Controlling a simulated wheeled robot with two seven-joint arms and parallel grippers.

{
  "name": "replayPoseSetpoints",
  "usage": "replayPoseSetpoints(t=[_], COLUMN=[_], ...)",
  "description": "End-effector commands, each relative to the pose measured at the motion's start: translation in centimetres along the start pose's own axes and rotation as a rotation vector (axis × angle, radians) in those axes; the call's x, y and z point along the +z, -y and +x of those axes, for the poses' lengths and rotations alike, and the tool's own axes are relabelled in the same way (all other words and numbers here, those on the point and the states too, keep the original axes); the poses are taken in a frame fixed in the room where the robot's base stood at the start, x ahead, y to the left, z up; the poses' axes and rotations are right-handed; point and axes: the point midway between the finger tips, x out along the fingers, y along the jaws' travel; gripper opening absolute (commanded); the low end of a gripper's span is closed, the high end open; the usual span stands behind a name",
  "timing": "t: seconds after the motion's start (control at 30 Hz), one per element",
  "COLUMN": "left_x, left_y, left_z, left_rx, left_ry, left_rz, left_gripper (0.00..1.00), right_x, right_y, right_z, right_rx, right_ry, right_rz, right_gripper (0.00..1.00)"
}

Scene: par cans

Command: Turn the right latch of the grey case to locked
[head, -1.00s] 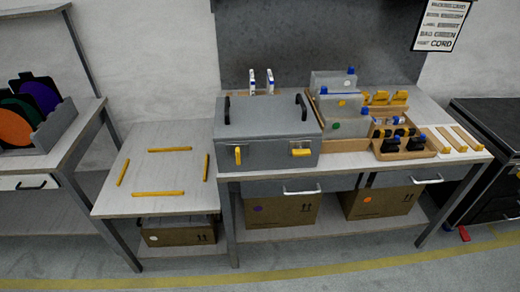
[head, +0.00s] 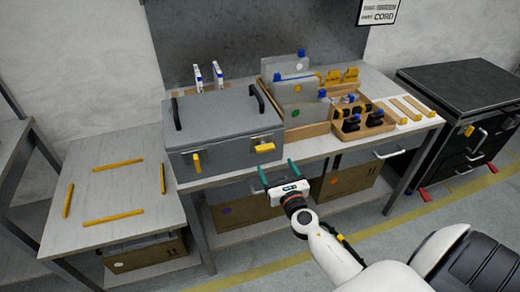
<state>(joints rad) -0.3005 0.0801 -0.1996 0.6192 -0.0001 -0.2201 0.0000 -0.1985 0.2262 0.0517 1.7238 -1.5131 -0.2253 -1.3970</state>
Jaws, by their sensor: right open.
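The grey case (head: 220,122) sits shut on the workbench, with two black handles on its lid. Its right latch (head: 264,147) is a yellow lever lying roughly horizontal on the front face. Its left latch (head: 197,163) is a yellow lever hanging roughly vertical. My right gripper (head: 277,174) is open and empty, in front of the bench and a little below the right latch, apart from it. My left gripper is not in view.
A lower table (head: 105,190) with yellow strips is at left. A black cabinet (head: 460,90) stands at right.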

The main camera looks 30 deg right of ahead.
Motion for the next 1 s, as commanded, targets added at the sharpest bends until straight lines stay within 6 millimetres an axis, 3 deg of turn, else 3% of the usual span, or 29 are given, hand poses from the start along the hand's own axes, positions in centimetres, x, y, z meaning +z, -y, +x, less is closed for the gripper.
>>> replayPoseSetpoints(t=[0.2,0.4,0.6,0.87,1.0], left_x=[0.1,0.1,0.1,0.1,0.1], left_y=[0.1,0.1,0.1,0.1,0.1], left_z=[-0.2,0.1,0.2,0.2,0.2], left_rx=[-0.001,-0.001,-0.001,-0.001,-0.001], left_ry=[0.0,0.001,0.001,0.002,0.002], left_rz=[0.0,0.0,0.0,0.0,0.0], left_gripper=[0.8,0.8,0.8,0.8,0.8], right_x=[0.0,0.1,0.1,0.1,0.1], right_y=[0.0,0.1,0.1,0.1,0.0], right_z=[4.7,7.7,8.8,8.9,8.8], right_rx=[0.0,-0.001,-0.001,-0.001,-0.001], right_ry=[-0.001,0.0,0.002,0.002,0.002], right_rz=[0.004,0.003,0.004,0.004,0.004], right_gripper=[0.8,0.8,0.8,0.8,0.57])
